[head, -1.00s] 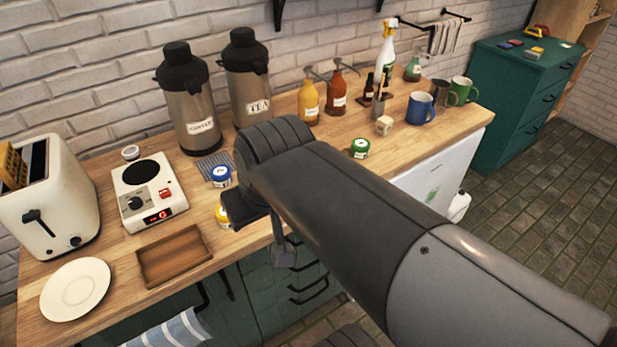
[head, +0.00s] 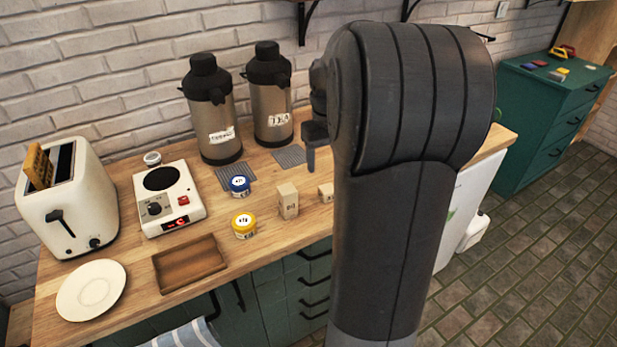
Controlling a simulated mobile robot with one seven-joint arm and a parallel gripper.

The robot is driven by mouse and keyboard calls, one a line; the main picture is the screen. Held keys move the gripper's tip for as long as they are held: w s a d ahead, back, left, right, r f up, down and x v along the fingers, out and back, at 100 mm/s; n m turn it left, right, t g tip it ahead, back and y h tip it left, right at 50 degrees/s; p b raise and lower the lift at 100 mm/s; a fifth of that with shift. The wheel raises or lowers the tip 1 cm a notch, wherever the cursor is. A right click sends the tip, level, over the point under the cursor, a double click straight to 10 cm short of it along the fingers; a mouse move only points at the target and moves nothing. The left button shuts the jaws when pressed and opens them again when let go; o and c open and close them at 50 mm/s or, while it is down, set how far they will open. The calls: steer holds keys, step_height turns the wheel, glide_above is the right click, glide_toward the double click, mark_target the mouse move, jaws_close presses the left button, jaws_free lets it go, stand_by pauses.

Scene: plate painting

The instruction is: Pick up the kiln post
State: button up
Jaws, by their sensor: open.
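A pale beige upright block (head: 288,201), which looks like the kiln post, stands on the wooden counter to the right of the yellow-lidded jar. A second, smaller beige block (head: 326,192) is just to its right, close to my arm. I cannot tell for certain which of the two is the kiln post. My gripper (head: 311,160) is partly hidden by my arm. One dark finger points down above and behind the blocks, apart from them. It is open, and I see nothing held in it.
A yellow jar (head: 244,225) and a blue jar (head: 240,186) stand left of the blocks. Two flasks (head: 271,105) are behind. A brown tray (head: 189,264), hot plate (head: 168,205) and toaster (head: 65,195) are further left. My arm hides the counter's right part.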

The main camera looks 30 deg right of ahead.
steer(key=d+f, duration=0.1)
steer(key=d, duration=0.1)
glide_above(328, 188)
steer(key=f, duration=0.5)
steer(key=shift+s, duration=0.3)
steer(key=shift+w+a+f, duration=0.1)
steer(key=shift+w+f, duration=0.05)
steer(key=shift+f, duration=1.4)
steer(key=shift+w+f, duration=0.15)
steer(key=shift+f, duration=1.35)
steer(key=shift+c, duration=0.3)
steer(key=c, duration=1)
